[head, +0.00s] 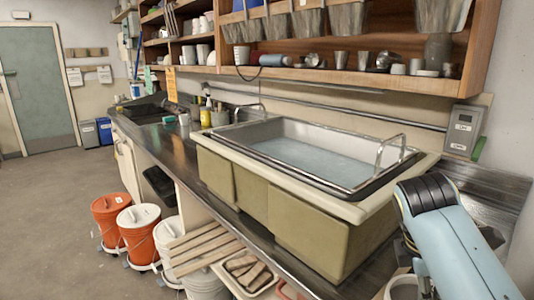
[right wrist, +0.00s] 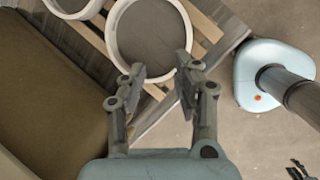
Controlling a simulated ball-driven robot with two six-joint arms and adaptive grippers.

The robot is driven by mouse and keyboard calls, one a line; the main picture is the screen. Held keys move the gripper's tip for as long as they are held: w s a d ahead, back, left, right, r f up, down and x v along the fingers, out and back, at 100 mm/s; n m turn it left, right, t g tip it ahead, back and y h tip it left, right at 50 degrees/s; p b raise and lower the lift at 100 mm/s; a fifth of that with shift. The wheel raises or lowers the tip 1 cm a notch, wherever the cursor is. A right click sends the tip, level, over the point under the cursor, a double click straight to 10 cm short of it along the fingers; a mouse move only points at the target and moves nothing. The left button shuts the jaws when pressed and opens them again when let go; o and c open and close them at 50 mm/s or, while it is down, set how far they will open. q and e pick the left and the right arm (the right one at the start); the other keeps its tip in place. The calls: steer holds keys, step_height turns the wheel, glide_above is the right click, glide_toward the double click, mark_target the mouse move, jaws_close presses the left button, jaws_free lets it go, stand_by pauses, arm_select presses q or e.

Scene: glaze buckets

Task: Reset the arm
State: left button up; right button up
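My right arm (head: 445,225) comes in at the lower right of the head view, beside the sink unit. Its gripper is out of sight there. In the right wrist view my right gripper (right wrist: 157,82) is open, its two fingers apart with nothing between them. It is pointed down, with a white-rimmed round bucket (right wrist: 113,40) beyond the fingertips. I cannot judge the height gap. My left gripper is not seen in the head view. A small dark shape at the lower right corner of the wrist view is too cut off to identify.
A water-filled sink (head: 300,155) in a boxy surround stands close left of my right arm. Shelves (head: 330,75) hang above it. Orange buckets (head: 110,220), white buckets (head: 138,217) and wooden slats (head: 200,250) stand along the counter front. Open floor (head: 50,200) lies at left.

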steer(key=s+a+r+m+t+y, duration=0.1)
steer(key=s+r+m+t+y, duration=0.15)
steer(key=s+m, duration=1.65)
steer(key=s+d+f+n+g+y+b, duration=0.1)
steer(key=s+f+n+b, duration=0.35)
steer(key=f, duration=1.45)
steer(key=s+d+f+m+g+b, duration=0.15)
steer(key=f+b, duration=0.55)
steer(key=f, duration=1.2)
arm_select(q)
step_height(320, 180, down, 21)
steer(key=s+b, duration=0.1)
steer(key=b, duration=0.8)
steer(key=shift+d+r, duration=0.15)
arm_select(e)
steer(key=s+f, duration=1)
steer(key=f, duration=0.3)
steer(key=s+f+g, duration=0.1)
steer(key=s+f, duration=0.8)
steer(key=f, duration=0.3)
steer(key=shift+s+d+f+n, duration=0.3)
steer(key=shift+s+f, duration=0.05)
steer(key=shift+f, duration=0.05)
